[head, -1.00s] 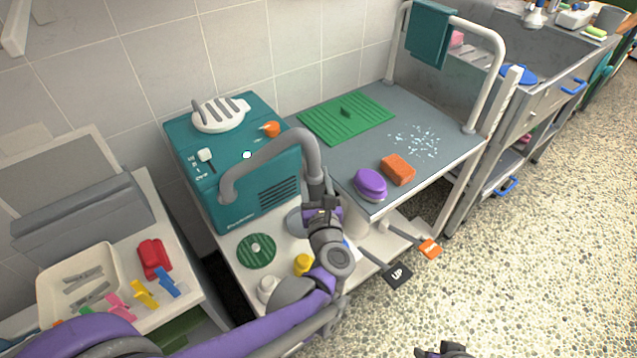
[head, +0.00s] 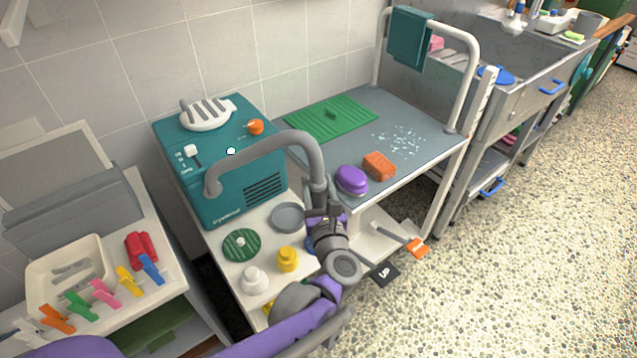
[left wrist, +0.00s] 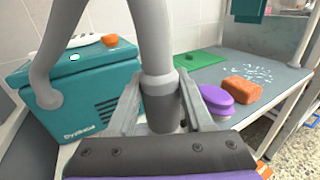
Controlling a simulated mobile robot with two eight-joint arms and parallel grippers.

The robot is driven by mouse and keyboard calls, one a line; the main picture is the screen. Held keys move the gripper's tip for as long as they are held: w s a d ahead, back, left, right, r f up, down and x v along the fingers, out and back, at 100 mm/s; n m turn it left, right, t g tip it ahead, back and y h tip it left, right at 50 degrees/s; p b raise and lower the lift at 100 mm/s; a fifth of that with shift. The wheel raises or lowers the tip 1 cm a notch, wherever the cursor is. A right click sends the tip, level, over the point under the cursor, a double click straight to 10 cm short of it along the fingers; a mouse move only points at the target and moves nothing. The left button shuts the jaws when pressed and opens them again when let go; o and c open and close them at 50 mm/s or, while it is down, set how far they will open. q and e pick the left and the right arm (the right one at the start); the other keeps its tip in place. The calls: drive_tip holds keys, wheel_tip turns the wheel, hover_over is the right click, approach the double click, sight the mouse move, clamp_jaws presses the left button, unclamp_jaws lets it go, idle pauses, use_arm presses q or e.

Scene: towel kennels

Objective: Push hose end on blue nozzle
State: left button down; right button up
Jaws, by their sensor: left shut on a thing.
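The grey hose (head: 262,140) arches from the teal dryer box (head: 205,212) to my left gripper (head: 321,208). My left gripper is shut on the hose end, whose dark cuff (left wrist: 161,104) stands between the fingers in the left wrist view. The cuff points down. A small blue piece (head: 310,243), which may be the blue nozzle, shows beside and partly behind my left gripper and wrist. Its shape is mostly hidden, and I cannot tell whether the hose end touches it. My right gripper is not in view.
A yellow nozzle (head: 287,260), a white nozzle (head: 253,281), a green disc (head: 241,245) and a grey disc (head: 287,217) lie on the white shelf near the gripper. A purple brush (head: 351,180) and orange sponge (head: 379,165) sit on the grey table.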

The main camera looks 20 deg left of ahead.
sight(319, 204)
use_arm(q)
wheel_tip(319, 204, down, 4)
drive_tip(key=b, duration=0.2)
drive_tip(key=shift+r+b, duration=0.1)
drive_tip(key=shift+b, duration=0.2)
drive_tip(key=shift+f+b, duration=0.6)
drive_tip(key=shift+f, duration=0.35)
drive_tip(key=shift+f, duration=0.2)
drive_tip(key=shift+f+b, duration=0.8)
drive_tip(key=shift+f, duration=0.35)
idle(1.4)
drive_tip(key=shift+r, duration=0.15)
